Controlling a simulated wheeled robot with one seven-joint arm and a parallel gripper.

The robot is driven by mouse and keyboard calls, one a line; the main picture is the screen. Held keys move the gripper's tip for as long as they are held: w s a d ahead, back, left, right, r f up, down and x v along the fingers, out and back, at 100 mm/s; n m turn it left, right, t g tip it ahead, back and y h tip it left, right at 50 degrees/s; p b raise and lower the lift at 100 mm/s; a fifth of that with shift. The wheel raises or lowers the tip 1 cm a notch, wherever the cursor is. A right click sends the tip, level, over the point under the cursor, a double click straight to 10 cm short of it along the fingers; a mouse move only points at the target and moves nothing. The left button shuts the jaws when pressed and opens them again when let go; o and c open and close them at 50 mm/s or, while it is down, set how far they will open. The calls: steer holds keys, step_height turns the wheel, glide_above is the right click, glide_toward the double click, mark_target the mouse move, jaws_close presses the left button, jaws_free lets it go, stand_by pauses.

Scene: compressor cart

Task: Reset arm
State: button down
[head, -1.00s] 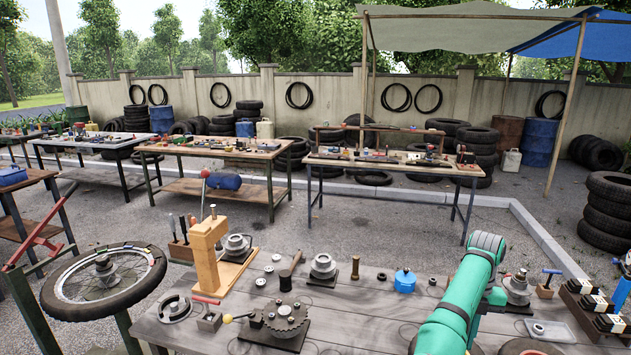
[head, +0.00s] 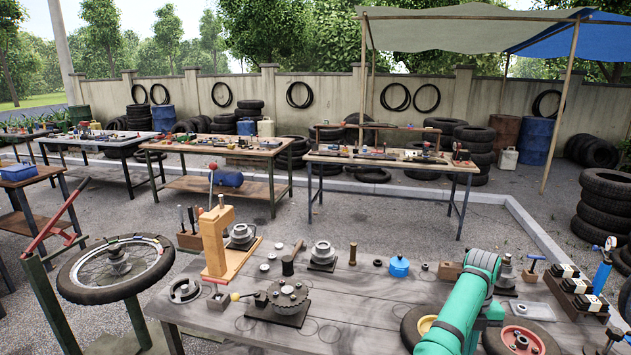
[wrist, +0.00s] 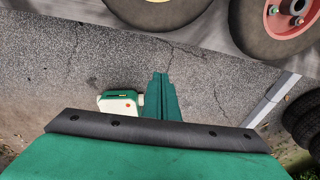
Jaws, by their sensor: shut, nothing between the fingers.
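My gripper (wrist: 162,97) shows in the wrist view as two green fingers pressed together, with nothing between them. It points over bare grey ground. A white and green box (wrist: 117,104) shows just left of the fingers; I cannot tell how far below them it is. My green arm (head: 462,305) crosses the front right of the grey workbench (head: 350,300) in the head view. The gripper itself is hidden in that view.
Two small wheels, one with a yellow hub (head: 425,325) and one with a red hub (head: 516,338), lie on the bench beside my arm. A spoked wheel (head: 115,268) sits on a stand at left. Stacked tyres (head: 605,205) stand at right.

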steer(key=s+d+f+n+t+h, duration=0.15)
steer(key=s+f+n, duration=0.25)
steer(key=f, duration=0.9)
steer(key=s+d+f+n+t+h, duration=0.1)
steer(key=s+f+n+h, duration=0.25)
steer(key=f, duration=0.85)
steer(key=s+a+f+n+t+h, duration=0.2)
steer(key=s+a+f+n+t, duration=0.2)
steer(key=s+a+f+n, duration=0.65)
steer(key=s+a+r+n+t+y, duration=0.2)
steer(key=s+a+r+n+t, duration=0.15)
steer(key=s+a+n, duration=0.4)
steer(key=s+a+r+n+t+y, duration=0.1)
steer(key=s+a+r+n+t, duration=0.3)
steer(key=s+a, duration=0.65)
steer(key=s+a+r+n+t+y, duration=0.1)
steer(key=s+a+r+n, duration=0.3)
steer(key=r, duration=0.7)
steer(key=s+a+r+n+t+y, duration=0.2)
steer(key=s+a+r+n+y, duration=0.1)
steer(key=s+a+r, duration=0.5)
step_height(320, 180, up, 4)
steer(key=shift+a+f+n, duration=0.2)
steer(key=shift+a+n, duration=0.55)
steer(key=shift+a, duration=0.35)
